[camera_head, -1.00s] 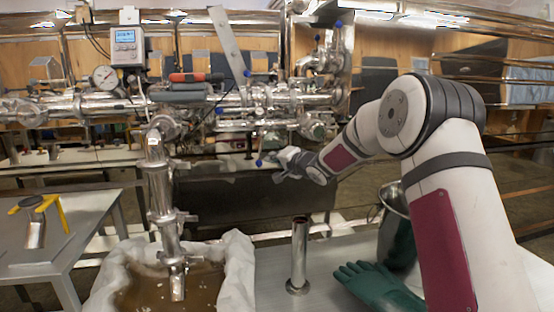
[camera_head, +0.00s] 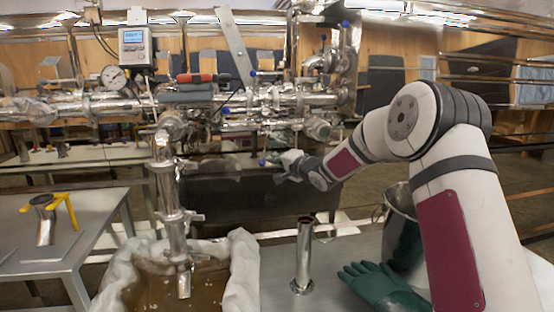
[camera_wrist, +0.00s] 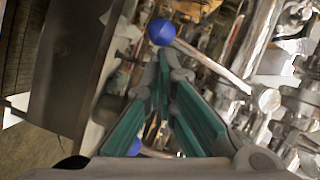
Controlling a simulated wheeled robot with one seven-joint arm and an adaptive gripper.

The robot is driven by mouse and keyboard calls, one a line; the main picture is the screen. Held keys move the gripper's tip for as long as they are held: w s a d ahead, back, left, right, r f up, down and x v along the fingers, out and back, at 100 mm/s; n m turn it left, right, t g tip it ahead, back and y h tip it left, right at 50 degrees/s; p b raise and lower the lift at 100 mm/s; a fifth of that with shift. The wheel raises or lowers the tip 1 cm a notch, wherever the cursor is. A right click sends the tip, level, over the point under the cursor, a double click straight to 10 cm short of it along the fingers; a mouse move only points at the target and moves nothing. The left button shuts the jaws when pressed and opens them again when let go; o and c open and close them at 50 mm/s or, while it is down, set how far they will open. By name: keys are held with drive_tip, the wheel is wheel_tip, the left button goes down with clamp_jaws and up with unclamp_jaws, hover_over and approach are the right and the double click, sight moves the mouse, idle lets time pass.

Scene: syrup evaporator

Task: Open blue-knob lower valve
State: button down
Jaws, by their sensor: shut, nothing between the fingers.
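The blue knob (camera_wrist: 161,32) sits on the end of a metal lever (camera_wrist: 212,64) that runs down and right to a steel fitting in the wrist view. In the head view a blue knob (camera_head: 262,162) shows low on the pipework, just left of my gripper (camera_head: 273,165). My gripper (camera_wrist: 164,62) has green-lined fingers brought together at the tips, with nothing between them. The tips are right by the knob in the wrist view; I cannot tell whether they touch it. Another blue piece (camera_wrist: 135,147) is partly hidden behind the fingers.
Steel pipework (camera_head: 290,100) with other blue knobs (camera_head: 253,73) surrounds the valve. A dark tank (camera_head: 240,203) lies below. In front stand a cloth-lined container (camera_head: 245,262), an upright steel pipe (camera_head: 303,255) and green gloves (camera_head: 375,285). A side table (camera_head: 100,215) stands left.

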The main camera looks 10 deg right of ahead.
drive_tip(key=a+r+m+t+h+b, duration=0.1)
drive_tip(key=a+r+m+t+b, duration=0.3)
drive_tip(key=a+m, duration=0.7)
drive_tip(key=shift+a+r+m+t, duration=0.2)
drive_tip(key=shift+r+m+t, duration=0.85)
drive_tip(key=shift+m, duration=1.75)
drive_tip(key=shift+f, duration=0.1)
